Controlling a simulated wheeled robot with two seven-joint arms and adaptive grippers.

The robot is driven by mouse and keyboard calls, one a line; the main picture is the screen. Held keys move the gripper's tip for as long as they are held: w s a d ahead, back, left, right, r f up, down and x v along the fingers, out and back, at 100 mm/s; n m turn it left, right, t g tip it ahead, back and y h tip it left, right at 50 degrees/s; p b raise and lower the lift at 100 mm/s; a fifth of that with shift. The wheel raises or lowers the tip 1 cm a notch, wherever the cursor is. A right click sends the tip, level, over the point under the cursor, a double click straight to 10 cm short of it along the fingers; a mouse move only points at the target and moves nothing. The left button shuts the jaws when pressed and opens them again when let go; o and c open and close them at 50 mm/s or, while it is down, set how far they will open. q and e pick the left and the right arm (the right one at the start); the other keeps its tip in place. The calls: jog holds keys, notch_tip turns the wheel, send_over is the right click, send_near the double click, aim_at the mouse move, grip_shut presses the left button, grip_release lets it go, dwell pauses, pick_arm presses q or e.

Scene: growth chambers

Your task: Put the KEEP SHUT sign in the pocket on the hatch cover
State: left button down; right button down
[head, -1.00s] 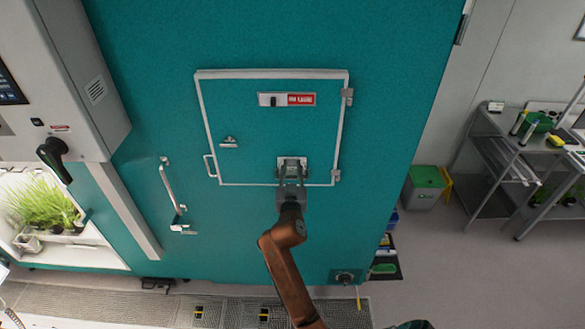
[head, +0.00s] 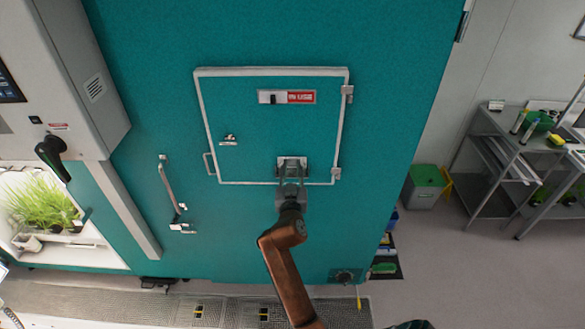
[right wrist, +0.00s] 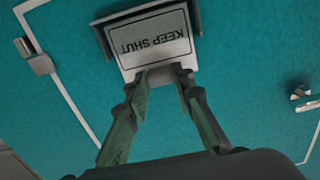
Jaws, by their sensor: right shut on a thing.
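The hatch cover (head: 250,130) is a teal panel with a pale frame, closed on the teal wall. The KEEP SHUT sign (right wrist: 152,42) is a white plate with a black border; its text appears upside down in the right wrist view. My right gripper (head: 291,170) is at the lower right part of the cover. In the right wrist view its fingertips (right wrist: 164,76) are shut on the sign's near edge. The pocket (right wrist: 108,42) shows as a dark rim around the sign's sides; the sign lies within or directly in front of it, I cannot tell how deep. My left gripper is not in view.
A slider with a red IN USE label (head: 287,97) sits high on the cover. A small latch (head: 229,141) and a handle (head: 209,165) are at its left, hinges (head: 347,94) at its right. A larger door handle (head: 170,190) stands further left.

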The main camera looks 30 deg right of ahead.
jog(key=c, duration=1.6)
grip_release()
jog(key=shift+s+a, duration=0.1)
